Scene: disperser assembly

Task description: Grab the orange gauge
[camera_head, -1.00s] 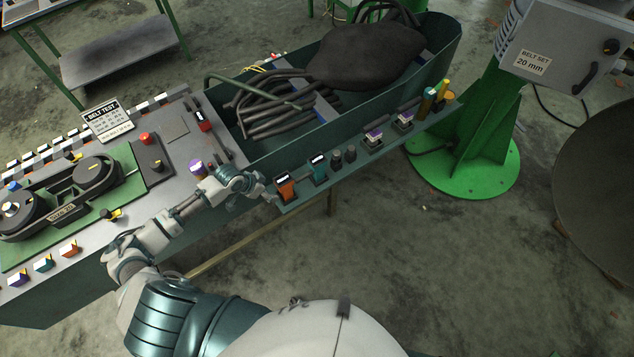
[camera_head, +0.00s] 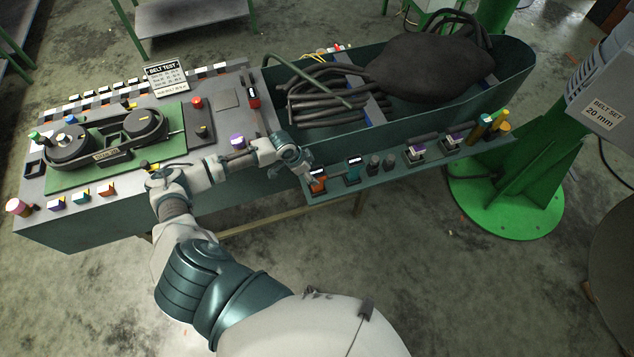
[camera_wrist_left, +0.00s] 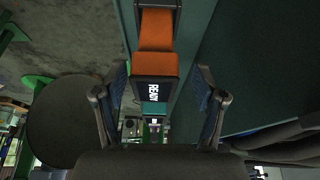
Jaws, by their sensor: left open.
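The orange gauge (camera_head: 318,183) stands at the left end of the narrow green shelf along the front of the bin. In the left wrist view the orange gauge (camera_wrist_left: 157,58) has an orange body and a dark face reading "READY". My left gripper (camera_head: 309,178) is at the gauge in the head view. In the left wrist view my left gripper (camera_wrist_left: 160,92) is open, one finger to each side of the gauge, with visible gaps between the fingers and the gauge. My right gripper is not in view.
The green bin (camera_head: 490,92) behind holds dark belts. The belt test bench (camera_head: 110,215) is at left.

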